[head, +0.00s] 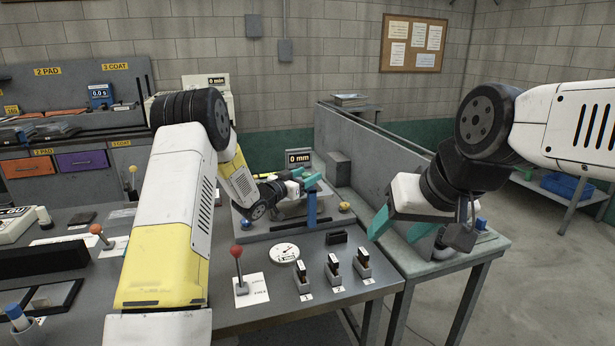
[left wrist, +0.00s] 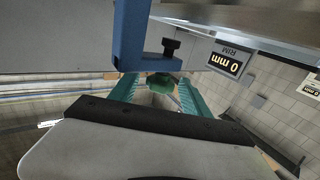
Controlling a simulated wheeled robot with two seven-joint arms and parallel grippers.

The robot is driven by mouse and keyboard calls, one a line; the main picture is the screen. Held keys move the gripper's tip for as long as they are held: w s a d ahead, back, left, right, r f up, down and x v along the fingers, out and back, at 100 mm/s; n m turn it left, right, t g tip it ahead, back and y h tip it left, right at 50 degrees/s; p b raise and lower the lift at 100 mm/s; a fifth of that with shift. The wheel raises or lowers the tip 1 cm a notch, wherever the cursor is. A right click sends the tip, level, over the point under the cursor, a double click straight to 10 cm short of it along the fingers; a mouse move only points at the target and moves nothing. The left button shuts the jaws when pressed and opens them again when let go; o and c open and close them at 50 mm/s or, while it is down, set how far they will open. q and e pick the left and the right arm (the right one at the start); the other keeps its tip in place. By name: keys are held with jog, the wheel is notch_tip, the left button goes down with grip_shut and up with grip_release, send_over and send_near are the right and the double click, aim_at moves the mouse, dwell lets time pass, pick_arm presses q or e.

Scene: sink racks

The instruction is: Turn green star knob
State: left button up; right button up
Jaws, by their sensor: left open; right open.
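The green star knob (left wrist: 160,80) shows in the left wrist view, between the tips of my left gripper's teal fingers and below a blue bracket (left wrist: 130,38). My left gripper (head: 308,181) is open around it; I cannot tell whether either finger touches it. In the head view the gripper reaches over the grey fixture beside a blue post (head: 311,207), and I cannot make out the knob there. A black knob (left wrist: 170,47) sits on the bracket. My right gripper (head: 398,228) is open and empty, above the right end of the bench.
A display reading 0 mm (head: 299,157) stands behind the fixture. A red ball lever (head: 238,268), a round dial (head: 284,253) and several small switches (head: 333,270) stand in front. A grey partition (head: 372,150) rises at the right.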

pick_arm(q)
jog(key=shift+w+d, duration=0.1)
jog(key=shift+w, duration=0.05)
grip_shut()
dwell(0.4)
jog(key=n+t+y, duration=0.1)
jog(key=n+y, duration=0.1)
jog(key=y, duration=0.1)
jog(key=n+t+y, duration=0.2)
jog(key=y, duration=0.1)
jog(key=shift+d, duration=0.15)
jog(key=shift+f+n+t+y, duration=0.1)
jog(key=shift+n+t+y, duration=0.3)
jog(key=shift+n+y, duration=1.6)
jog(key=shift+y, duration=0.7)
